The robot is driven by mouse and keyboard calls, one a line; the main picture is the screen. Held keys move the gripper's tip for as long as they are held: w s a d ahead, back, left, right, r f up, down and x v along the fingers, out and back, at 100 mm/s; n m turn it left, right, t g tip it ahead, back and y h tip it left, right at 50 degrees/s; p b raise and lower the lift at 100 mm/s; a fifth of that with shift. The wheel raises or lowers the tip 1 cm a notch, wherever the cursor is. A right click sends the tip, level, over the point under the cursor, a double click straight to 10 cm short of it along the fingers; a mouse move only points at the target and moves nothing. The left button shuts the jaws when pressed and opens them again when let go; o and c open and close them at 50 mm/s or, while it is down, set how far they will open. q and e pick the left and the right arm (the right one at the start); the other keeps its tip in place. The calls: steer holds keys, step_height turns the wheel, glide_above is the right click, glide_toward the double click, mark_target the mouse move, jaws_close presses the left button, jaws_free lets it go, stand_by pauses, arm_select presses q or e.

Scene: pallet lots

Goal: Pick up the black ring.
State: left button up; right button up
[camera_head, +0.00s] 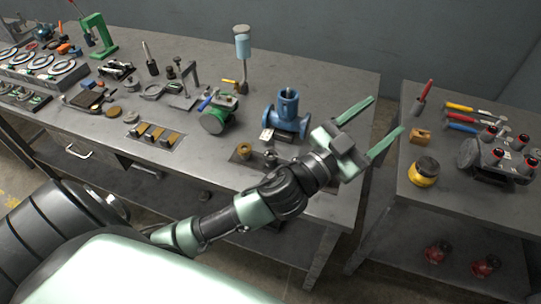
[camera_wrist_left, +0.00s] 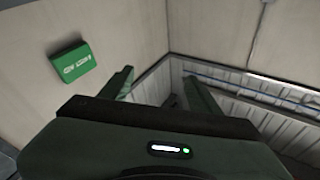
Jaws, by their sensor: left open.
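My left gripper (camera_head: 387,113) reaches in over the right end of the grey workbench (camera_head: 335,85). Its two pale green fingers are spread apart with nothing between them, in the air near the gap between the bench and the side table. In the left wrist view the open fingers (camera_wrist_left: 160,74) point at walls, with no bench or ring between them. I cannot pick out a black ring with certainty. A small grey loop-shaped thing (camera_head: 152,91) lies on the bench left of the middle, too small to identify. My right gripper is not in view.
A green sign (camera_wrist_left: 74,62) hangs on the wall.

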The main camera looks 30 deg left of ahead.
arm_select(q)
steer(key=s+d+r+m+g+h, duration=0.1)
steer(key=s+d+m+g+h, duration=0.1)
steer(key=d+m+g+h, duration=0.3)
steer(key=s+d+r+m+g+h, duration=0.2)
steer(key=d+m+g+h, duration=0.1)
steer(key=d+m+h, duration=0.3)
steer(key=m+g+y, duration=0.2)
steer(key=g+y, duration=0.9)
steer(key=y, duration=0.9)
glide_toward(271, 156)
steer(key=d, duration=0.1)
steer(key=shift+n+y, duration=0.3)
steer(key=f+p, duration=0.1)
steer(key=f, duration=0.1)
steer(key=a+f+p, duration=0.1)
steer(key=f, duration=0.1)
steer(key=f+p, duration=0.1)
steer(key=f, duration=0.2)
steer(key=shift+a, duration=0.25)
steer(key=shift+f, duration=0.35)
jaws_close()
